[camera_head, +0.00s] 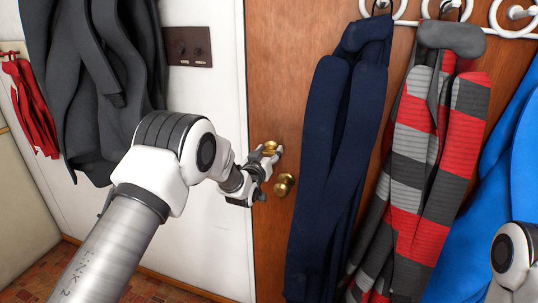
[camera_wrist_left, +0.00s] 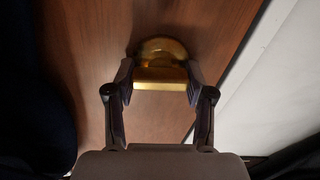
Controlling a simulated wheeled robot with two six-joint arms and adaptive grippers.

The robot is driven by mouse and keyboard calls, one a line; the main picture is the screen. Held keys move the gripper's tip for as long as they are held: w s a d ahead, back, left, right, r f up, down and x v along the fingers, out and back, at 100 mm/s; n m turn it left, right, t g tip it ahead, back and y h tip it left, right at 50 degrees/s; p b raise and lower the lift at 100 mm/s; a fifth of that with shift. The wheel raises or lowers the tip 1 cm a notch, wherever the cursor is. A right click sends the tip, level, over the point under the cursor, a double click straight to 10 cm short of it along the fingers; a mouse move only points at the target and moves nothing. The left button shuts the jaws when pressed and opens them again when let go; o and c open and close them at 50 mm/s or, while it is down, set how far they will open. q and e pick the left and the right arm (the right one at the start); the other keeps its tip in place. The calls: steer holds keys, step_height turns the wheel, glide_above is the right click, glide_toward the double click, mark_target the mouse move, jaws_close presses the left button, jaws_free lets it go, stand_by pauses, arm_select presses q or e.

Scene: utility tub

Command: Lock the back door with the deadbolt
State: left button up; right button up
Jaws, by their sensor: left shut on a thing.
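The brown wooden door (camera_head: 270,60) fills the middle of the head view. A brass deadbolt thumb turn (camera_head: 270,147) sits near its left edge, with a round brass knob (camera_head: 284,184) below it and a little to the right. My left gripper (camera_head: 267,160) is at the deadbolt. In the left wrist view, my left gripper (camera_wrist_left: 160,84) has its fingers on either side of the brass turn piece (camera_wrist_left: 160,76) and is shut on it. The round plate behind shows above the turn piece. My right gripper is not in view; only part of that arm shows at lower right.
A navy scarf (camera_head: 340,150) and a striped red and grey scarf (camera_head: 425,170) hang on the door from white ring hooks (camera_head: 512,14). Blue cloth (camera_head: 510,180) hangs at far right. A dark coat (camera_head: 95,80) and a brown switch plate (camera_head: 189,47) are left on the white wall.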

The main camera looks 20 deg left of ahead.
arm_select(q)
steer(key=n+b, duration=0.2)
steer(key=n, duration=0.1)
steer(key=shift+a+f, duration=0.1)
steer(key=n+b, duration=0.2)
steer(key=n, duration=0.3)
steer(key=n+b, duration=0.1)
steer(key=n, duration=0.3)
steer(key=shift+a+f+b, duration=0.1)
steer(key=shift+b, duration=0.25)
steer(key=shift+n+b, duration=0.5)
steer(key=shift+n, duration=1.7)
steer(key=o, duration=1.2)
steer(key=shift+c, duration=0.2)
steer(key=shift+a, duration=0.1)
